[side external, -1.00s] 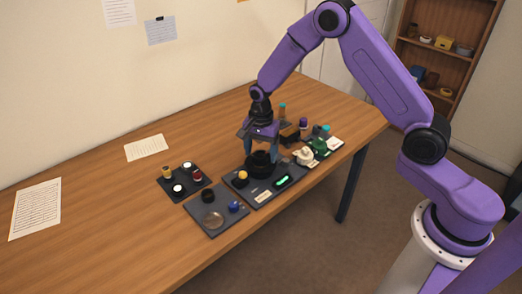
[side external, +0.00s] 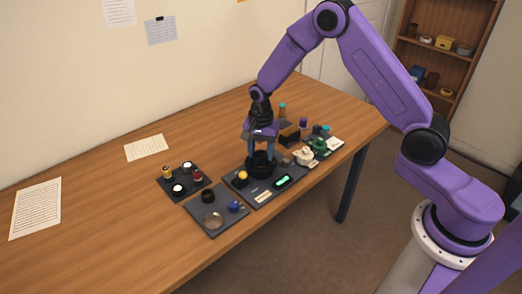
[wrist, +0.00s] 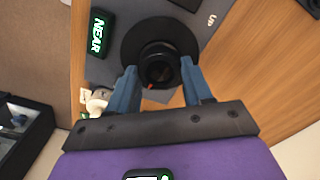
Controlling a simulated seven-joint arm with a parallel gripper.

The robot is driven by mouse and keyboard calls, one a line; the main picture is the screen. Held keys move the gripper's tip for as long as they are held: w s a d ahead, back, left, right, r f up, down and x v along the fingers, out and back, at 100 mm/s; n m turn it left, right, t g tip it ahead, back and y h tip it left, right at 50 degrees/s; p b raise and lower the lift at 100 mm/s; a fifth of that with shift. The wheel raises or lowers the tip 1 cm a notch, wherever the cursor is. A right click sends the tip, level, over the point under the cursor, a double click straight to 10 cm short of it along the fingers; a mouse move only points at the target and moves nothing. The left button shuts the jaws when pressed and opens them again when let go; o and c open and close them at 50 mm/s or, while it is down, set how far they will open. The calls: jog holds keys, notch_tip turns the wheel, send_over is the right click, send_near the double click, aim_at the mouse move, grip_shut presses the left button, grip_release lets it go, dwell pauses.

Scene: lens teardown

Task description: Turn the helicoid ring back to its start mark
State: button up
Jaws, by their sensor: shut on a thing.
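The black lens with its helicoid ring (side external: 260,169) stands upright on a dark grey mat (side external: 262,197). In the wrist view the ring (wrist: 158,64) is a dark round barrel above a wide black base (wrist: 133,42), with a small red mark at its near edge. My gripper (side external: 262,156) points down over it. Its two blue fingers (wrist: 160,78) are shut on the ring from both sides. A green-lit display (wrist: 97,33) beside the lens reads "NEAR"; it also shows in the side view (side external: 283,181). Any start mark is not distinguishable.
A yellow-topped piece (side external: 242,176) stands close left of the lens. A tray with small caps (side external: 180,182) and a mat with a round glass disc (side external: 213,220) lie further left. White and green pieces (side external: 306,156) crowd the right.

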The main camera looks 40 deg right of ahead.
aim_at(260, 154)
jog(key=n, duration=0.9)
jog(key=shift+a+n, duration=0.1)
jog(key=shift+n, duration=0.3)
jog(key=n, duration=0.5)
jog(key=shift+n, duration=2.6)
jog(key=o, duration=1)
jog(key=shift+o, duration=0.2)
jog(key=shift+r, duration=0.15)
notch_tip(260, 154, up, 17)
